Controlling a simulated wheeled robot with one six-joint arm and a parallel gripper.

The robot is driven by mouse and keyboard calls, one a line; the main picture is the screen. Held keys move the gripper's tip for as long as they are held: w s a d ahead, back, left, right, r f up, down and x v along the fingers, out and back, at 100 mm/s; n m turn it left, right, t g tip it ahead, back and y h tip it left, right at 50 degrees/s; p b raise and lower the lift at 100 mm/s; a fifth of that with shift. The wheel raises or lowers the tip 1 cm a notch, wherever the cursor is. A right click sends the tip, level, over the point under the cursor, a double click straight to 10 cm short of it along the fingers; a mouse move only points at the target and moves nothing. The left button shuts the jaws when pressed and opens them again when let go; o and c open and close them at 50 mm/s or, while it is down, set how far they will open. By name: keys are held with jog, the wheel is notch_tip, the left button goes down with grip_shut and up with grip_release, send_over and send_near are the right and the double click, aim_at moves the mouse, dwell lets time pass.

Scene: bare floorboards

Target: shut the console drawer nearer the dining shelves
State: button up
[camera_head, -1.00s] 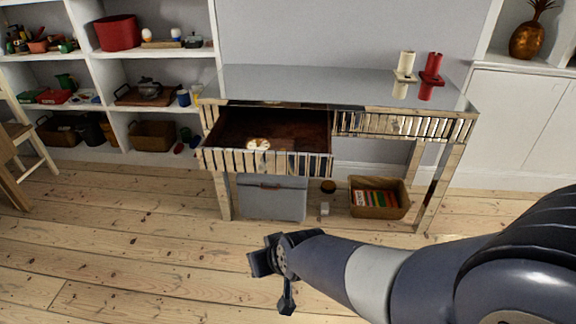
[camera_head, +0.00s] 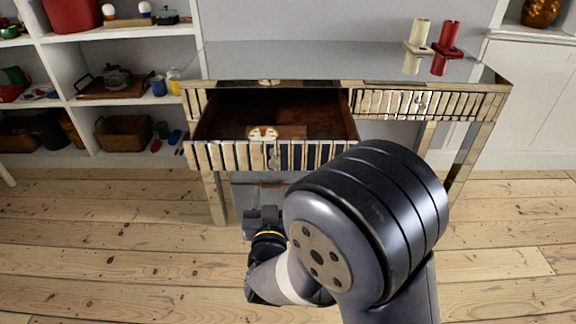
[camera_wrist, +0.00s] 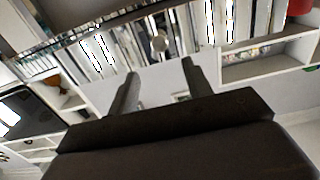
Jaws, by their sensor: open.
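The mirrored console (camera_head: 330,60) stands against the wall. Its left drawer (camera_head: 215,157), on the side of the white dining shelves (camera_head: 120,32), is pulled out, showing a dark wooden inside with a gold-and-white item in it. The right drawer (camera_head: 400,103) is flush with the console. My gripper (camera_head: 262,214) is low in front of the open drawer's front, below its lower edge in the picture. In the wrist view my open, empty gripper (camera_wrist: 160,66) points at the slatted drawer front (camera_wrist: 185,30), its round knob (camera_wrist: 158,43) showing just beyond the fingertips. Contact is not visible.
A cream candle holder (camera_head: 417,45) and a red one (camera_head: 446,47) stand on the console's right end. My arm hides the space under the right side. The floorboards at left are clear.

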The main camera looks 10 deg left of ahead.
aim_at(274, 164)
jog(key=b+x, duration=0.1)
jog(key=x, duration=0.9)
jog(key=shift+w, duration=0.35)
jog(key=shift+c, duration=0.2)
grip_shut()
